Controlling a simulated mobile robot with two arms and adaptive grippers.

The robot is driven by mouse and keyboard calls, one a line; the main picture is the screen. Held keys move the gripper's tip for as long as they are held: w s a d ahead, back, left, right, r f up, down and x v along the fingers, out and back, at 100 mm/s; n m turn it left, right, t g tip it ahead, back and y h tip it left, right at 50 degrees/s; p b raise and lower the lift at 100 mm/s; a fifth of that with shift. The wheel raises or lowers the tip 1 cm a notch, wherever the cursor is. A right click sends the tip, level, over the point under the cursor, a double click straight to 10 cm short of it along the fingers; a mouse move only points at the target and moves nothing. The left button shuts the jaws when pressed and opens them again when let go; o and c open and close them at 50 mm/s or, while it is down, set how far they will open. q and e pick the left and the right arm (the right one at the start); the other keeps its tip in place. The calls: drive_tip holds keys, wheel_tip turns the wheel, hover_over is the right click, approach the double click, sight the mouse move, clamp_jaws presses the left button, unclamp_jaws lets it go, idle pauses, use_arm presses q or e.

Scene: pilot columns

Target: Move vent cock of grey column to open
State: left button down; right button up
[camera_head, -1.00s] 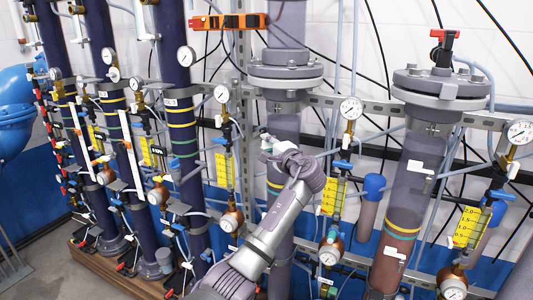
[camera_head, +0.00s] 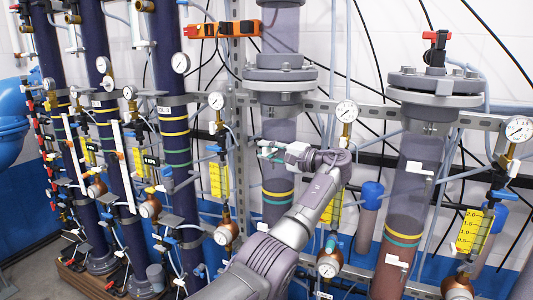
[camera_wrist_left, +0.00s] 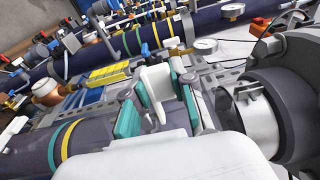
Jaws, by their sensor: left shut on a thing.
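The grey column (camera_head: 280,127) stands upright in the middle of the head view, with a flange above and yellow and teal bands below. In the left wrist view, the teal-padded fingers of this gripper (camera_wrist_left: 160,95) are closed around a small white handle (camera_wrist_left: 157,84) beside the grey column (camera_wrist_left: 92,135). This handle appears to be the vent cock, but its body and exact turn are largely hidden by the fingers. My right gripper is not in view.
Dark blue columns (camera_head: 171,100) stand to the left. A clear column (camera_head: 412,190) with brownish contents and a red-handled valve (camera_head: 434,40) stands to the right. Gauges (camera_head: 347,111), yellow scales (camera_head: 219,180) and thin tubes crowd the gaps.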

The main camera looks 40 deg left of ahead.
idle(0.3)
use_arm(q)
drive_tip(key=c, duration=0.9)
unclamp_jaws()
drive_tip(key=shift+c, duration=0.2)
drive_tip(key=w+d, duration=0.2)
drive_tip(key=d, duration=1)
